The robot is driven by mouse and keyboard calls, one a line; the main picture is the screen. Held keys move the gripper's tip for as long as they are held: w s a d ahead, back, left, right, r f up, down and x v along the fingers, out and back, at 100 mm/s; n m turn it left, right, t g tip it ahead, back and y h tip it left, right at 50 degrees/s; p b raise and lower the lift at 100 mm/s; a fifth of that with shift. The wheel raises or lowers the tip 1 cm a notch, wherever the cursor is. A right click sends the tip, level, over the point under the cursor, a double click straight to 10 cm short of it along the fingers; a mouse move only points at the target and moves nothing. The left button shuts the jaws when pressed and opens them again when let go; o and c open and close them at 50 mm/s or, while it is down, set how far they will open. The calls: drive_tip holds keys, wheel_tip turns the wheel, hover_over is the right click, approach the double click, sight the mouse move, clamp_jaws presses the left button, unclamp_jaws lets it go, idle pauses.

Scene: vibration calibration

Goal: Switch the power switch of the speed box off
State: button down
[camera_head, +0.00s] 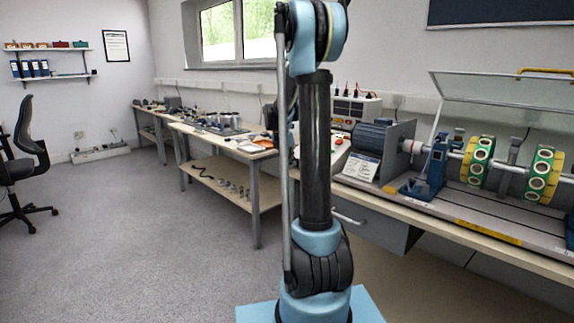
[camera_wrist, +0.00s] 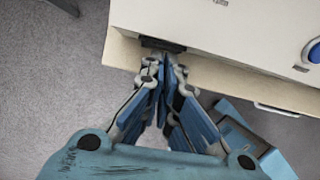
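The speed box (camera_wrist: 225,22) is a pale box across the top of the wrist view, with a blue round knob (camera_wrist: 314,52) at the right edge. A dark part (camera_wrist: 163,44), possibly the power switch, sits at its lower edge; its on or off position cannot be read. My gripper (camera_wrist: 163,62) has its blue fingertips together with nothing seen between them. The tips are right at the dark part; I cannot tell whether they touch it. In the head view a pale box with dark controls (camera_head: 352,108), likely the speed box, stands behind my arm, which hides part of it.
The workbench (camera_head: 470,235) carries a motor rig (camera_head: 470,170) with green and yellow discs and a raised clear cover (camera_head: 500,92). A second table (camera_head: 215,143) with small items stands further back. An office chair (camera_head: 22,150) is at left. The grey floor between is free.

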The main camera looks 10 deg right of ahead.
drive_tip(key=s+a+r, duration=0.4)
drive_tip(key=a+r, duration=0.2)
drive_tip(key=r, duration=0.3)
drive_tip(key=shift+s, duration=0.35)
drive_tip(key=shift+r, duration=0.1)
idle(0.3)
